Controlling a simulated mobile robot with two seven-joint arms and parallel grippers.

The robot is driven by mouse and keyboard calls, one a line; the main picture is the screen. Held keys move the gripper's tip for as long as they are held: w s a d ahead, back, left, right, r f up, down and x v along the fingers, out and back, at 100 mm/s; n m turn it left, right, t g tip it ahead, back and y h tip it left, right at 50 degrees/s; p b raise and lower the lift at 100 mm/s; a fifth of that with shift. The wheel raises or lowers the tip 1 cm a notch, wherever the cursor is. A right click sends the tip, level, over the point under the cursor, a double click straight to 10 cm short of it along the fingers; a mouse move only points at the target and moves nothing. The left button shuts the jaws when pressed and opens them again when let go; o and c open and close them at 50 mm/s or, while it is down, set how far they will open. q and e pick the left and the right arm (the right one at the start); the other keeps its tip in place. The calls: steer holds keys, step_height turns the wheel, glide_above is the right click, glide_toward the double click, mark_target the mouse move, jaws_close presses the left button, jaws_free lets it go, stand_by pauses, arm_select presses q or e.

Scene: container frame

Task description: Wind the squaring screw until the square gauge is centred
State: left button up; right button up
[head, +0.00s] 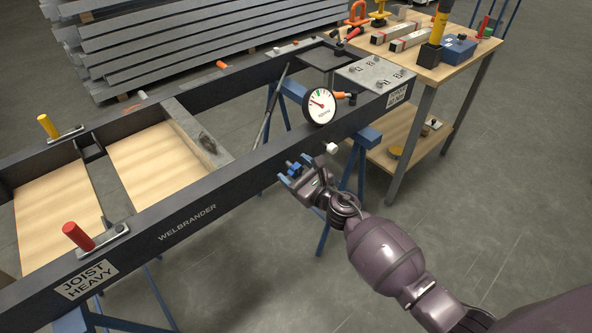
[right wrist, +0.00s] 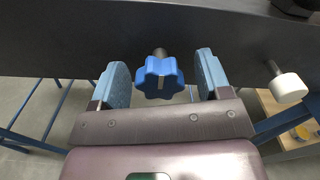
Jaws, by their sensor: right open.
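The squaring screw has a blue lobed knob (right wrist: 160,78) on a short shaft on the side of the dark frame; it also shows in the head view (head: 294,168). My right gripper (head: 291,174) is at this knob. In the right wrist view its two blue fingers stand open, one on each side of the knob, with a visible gap on both sides. The square gauge (head: 320,106) is a round white dial on the frame. Its red needle points to the upper left, left of the green mark near the top. My left gripper is not in view.
A white knob (right wrist: 288,88) sticks out of the frame right of the blue one. Red (head: 78,236) and yellow (head: 47,126) handles stand on the dark frame (head: 187,222). A wooden workbench (head: 448,73) with tools is at the back right. Blue trestles support the frame.

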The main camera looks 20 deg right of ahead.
steer(key=c, duration=0.9)
steer(key=shift+c, duration=0.2)
